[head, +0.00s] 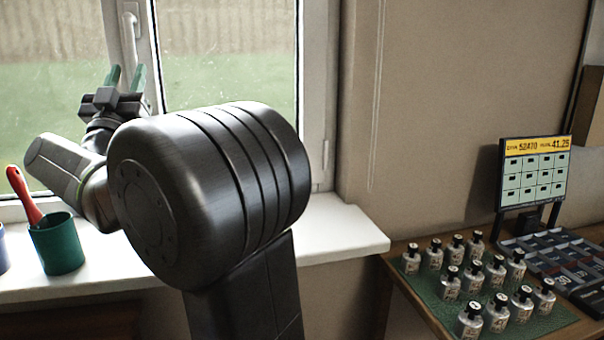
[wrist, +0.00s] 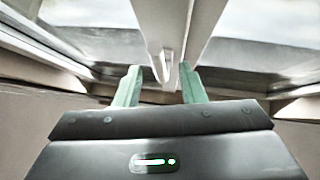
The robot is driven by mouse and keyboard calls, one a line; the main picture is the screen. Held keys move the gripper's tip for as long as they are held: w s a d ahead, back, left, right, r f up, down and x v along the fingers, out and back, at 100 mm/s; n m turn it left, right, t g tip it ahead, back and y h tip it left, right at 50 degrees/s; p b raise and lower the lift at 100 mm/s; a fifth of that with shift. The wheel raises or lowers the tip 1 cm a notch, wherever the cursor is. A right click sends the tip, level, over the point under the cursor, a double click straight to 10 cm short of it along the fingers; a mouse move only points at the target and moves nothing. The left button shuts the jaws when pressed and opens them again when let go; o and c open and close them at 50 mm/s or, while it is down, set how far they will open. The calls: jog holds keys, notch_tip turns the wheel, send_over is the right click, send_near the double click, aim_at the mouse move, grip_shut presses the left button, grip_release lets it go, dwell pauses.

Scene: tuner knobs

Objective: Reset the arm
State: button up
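My gripper (head: 126,78) is raised in front of the window at the upper left of the head view, its green fingers pointing up. In the wrist view the two green fingers of my gripper (wrist: 160,88) stand apart with nothing between them but the window frame and handle behind. It is open and empty. My dark, thick arm link fills the middle of the head view and hides part of the sill and window.
A window (head: 225,60) with a white handle (head: 131,35) stands behind my gripper. A green cup (head: 57,245) with a red-handled tool (head: 24,195) is on the white sill (head: 345,232). At right, several small bottles (head: 497,314) stand on a green mat (head: 425,287), beside a display panel (head: 535,172).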

aim_at(131, 65)
jog(key=shift+x, duration=2.35)
jog(key=v, duration=1.4)
jog(key=x, duration=1.3)
jog(key=shift+w+r, duration=0.15)
jog(key=shift+w+d+r+n+y, duration=0.1)
jog(key=shift+w+d+n+y, duration=0.05)
jog(key=shift+w+n+y, duration=0.25)
jog(key=shift+d+r+n+y+b, duration=0.15)
jog(key=shift+n+y+b, duration=0.1)
jog(key=shift+n+y, duration=0.5)
jog(key=shift+d+f+n+y+b, duration=0.1)
jog(key=shift+d+n+y+b, duration=0.1)
jog(key=shift+n+y, duration=0.5)
